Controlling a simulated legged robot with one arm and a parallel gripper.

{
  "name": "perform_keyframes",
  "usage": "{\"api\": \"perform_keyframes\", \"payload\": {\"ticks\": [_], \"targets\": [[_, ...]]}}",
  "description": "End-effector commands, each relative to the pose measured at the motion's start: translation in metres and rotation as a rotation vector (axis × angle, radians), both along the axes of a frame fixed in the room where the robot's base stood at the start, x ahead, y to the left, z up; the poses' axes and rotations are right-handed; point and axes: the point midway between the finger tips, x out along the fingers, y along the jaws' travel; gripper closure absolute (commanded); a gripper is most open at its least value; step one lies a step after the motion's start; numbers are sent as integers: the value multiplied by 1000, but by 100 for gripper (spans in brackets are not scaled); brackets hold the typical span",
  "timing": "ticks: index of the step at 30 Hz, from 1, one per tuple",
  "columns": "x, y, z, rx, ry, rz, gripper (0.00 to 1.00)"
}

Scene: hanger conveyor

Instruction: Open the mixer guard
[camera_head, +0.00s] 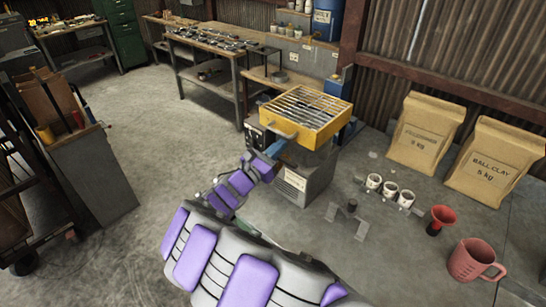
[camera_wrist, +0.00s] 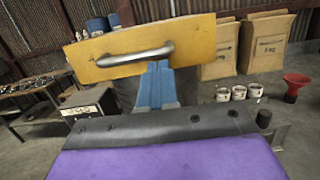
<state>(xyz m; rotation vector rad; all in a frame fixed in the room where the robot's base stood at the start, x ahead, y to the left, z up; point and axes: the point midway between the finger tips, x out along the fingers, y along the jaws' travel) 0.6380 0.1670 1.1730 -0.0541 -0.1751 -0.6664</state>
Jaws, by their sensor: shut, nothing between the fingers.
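The mixer (camera_head: 308,182) has a grey body and stands at the left edge of the grey worktop. Its guard (camera_head: 325,133) is a yellow frame with a grille of metal bars, lying roughly level over the top. A metal bar handle (camera_head: 284,134) is on the guard's front face. The wrist view shows the yellow front panel (camera_wrist: 198,45) and the handle (camera_wrist: 137,54) close ahead. My blue gripper (camera_wrist: 158,68) is shut and empty, its tips just below the handle's right part. I cannot tell whether they touch it. It also shows in the head view (camera_head: 276,148).
Right of the mixer are several white cups (camera_head: 390,189), a small dark stand (camera_head: 350,212), a red funnel (camera_head: 443,216), a pink jug (camera_head: 474,261) and two clay bags (camera_head: 425,133). A grey cabinet (camera_head: 95,175) stands left, with open floor between.

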Motion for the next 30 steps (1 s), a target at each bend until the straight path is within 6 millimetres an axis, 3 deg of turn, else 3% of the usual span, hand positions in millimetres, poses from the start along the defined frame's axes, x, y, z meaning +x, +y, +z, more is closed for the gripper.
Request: {"api": "perform_keyframes", "payload": {"ticks": [11,30], "targets": [[0,0,1,1,1,0,100],[2,-3,24,45,58,-2,100]]}}
